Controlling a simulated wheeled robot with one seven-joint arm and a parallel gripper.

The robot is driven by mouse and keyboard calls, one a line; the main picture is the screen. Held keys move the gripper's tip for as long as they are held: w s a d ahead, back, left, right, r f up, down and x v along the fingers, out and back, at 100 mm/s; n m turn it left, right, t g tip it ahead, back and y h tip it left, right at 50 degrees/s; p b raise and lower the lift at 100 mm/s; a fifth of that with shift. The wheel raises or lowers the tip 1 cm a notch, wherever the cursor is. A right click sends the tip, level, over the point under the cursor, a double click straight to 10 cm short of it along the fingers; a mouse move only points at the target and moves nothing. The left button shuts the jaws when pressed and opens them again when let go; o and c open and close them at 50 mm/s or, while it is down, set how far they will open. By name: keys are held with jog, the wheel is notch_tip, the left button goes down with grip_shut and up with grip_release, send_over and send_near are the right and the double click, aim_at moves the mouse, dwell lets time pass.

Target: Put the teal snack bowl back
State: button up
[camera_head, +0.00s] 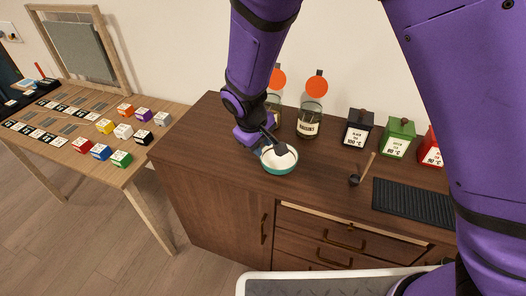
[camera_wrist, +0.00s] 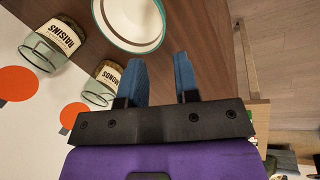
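The teal snack bowl (camera_head: 281,169) stands upright on the left part of the brown wooden cabinet top and has a white inside. In the wrist view the bowl (camera_wrist: 131,22) is at the top, cut off by the frame edge. My gripper (camera_head: 276,151) is over the bowl's back left side in the head view and hides part of its rim. In the wrist view my gripper (camera_wrist: 157,66) has its two blue fingers apart with nothing between them. The fingertips are close to the bowl's rim; I cannot tell whether they touch it.
Two glass jars (camera_head: 308,122) with orange discs stand behind the bowl. Black (camera_head: 357,128), green (camera_head: 397,138) and red (camera_head: 433,151) tins stand at the back right. A small scoop (camera_head: 361,171) and black ribbed mat (camera_head: 413,204) lie right. A table (camera_head: 80,157) with coloured cubes stands left.

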jog(key=shift+r, duration=0.35)
jog(key=s+d+r+m+y, duration=0.2)
jog(key=d+r+m, duration=0.1)
jog(key=d+r, duration=0.65)
jog(key=s+d+r+m+y, duration=0.1)
jog(key=s+d+r+m, duration=0.1)
jog(key=d+r, duration=0.75)
jog(key=s+d+r+m+t, duration=0.1)
jog(key=s+d+r+m, duration=0.1)
jog(key=s+d+r, duration=0.3)
jog(key=s+d+r+m+t, duration=0.1)
jog(key=s+d+r+m, duration=0.1)
jog(key=s+d+r, duration=0.2)
jog(key=s+d, duration=0.3)
jog(key=s, duration=0.5)
jog(key=shift+d+r+m+t+h, duration=0.15)
jog(key=shift+r+m+t+h, duration=0.15)
jog(key=shift+r+t+h, duration=0.1)
